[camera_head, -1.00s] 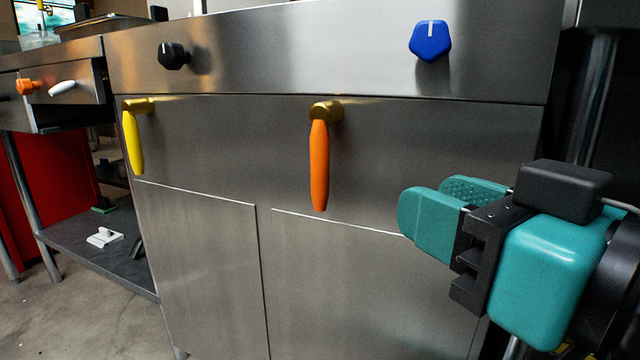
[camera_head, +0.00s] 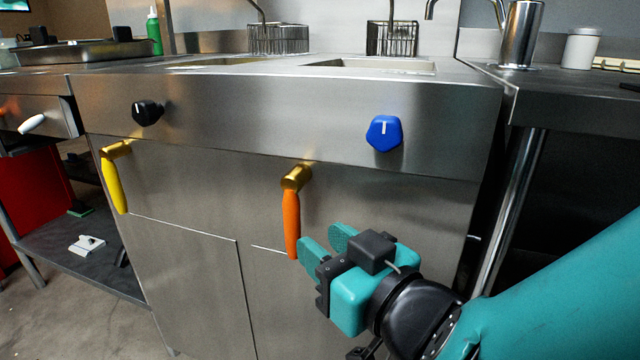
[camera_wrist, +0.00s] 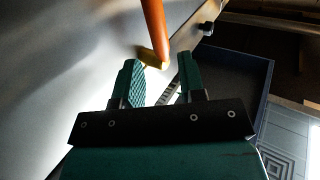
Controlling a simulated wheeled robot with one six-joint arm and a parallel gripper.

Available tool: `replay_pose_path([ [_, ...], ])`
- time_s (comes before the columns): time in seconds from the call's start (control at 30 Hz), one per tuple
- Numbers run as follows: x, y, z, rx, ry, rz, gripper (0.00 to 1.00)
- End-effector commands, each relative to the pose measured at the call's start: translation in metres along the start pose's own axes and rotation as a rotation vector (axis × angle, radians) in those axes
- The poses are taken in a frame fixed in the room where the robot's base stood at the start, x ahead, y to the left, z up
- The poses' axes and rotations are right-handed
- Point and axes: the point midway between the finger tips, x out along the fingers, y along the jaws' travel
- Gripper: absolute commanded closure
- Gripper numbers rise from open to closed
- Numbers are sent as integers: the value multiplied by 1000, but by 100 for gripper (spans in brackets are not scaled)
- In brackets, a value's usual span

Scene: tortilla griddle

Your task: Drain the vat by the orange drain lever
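The orange drain lever (camera_head: 291,222) hangs down from a brass pivot (camera_head: 296,178) on the steel front of the fryer cabinet, below the blue knob. My gripper (camera_head: 325,241) is at the right of the lever's lower end in the head view, close to it. In the wrist view, the orange lever (camera_wrist: 154,28) comes down from the top, and its end shows near the gap between my open fingertips (camera_wrist: 159,70). I cannot tell whether a finger touches it. The two vats (camera_head: 375,66) are open at the top of the cabinet.
A yellow lever (camera_head: 114,182) hangs at the left. A black knob (camera_head: 147,112) and a blue knob (camera_head: 384,133) stick out above the levers. Wire baskets (camera_head: 392,38) stand behind the vats. A counter (camera_head: 570,92) is at the right.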

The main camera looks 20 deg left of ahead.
Motion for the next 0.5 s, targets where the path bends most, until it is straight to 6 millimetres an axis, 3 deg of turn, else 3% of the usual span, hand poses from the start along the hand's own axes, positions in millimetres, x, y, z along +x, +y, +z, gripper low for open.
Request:
replay_pose_path([
  [0.03,11,2,-8,1,-1,5,63],
  [0.2,42,2,-8,1,-1,6,63],
  [0.5,74,2,-4,1,1,6,63],
])
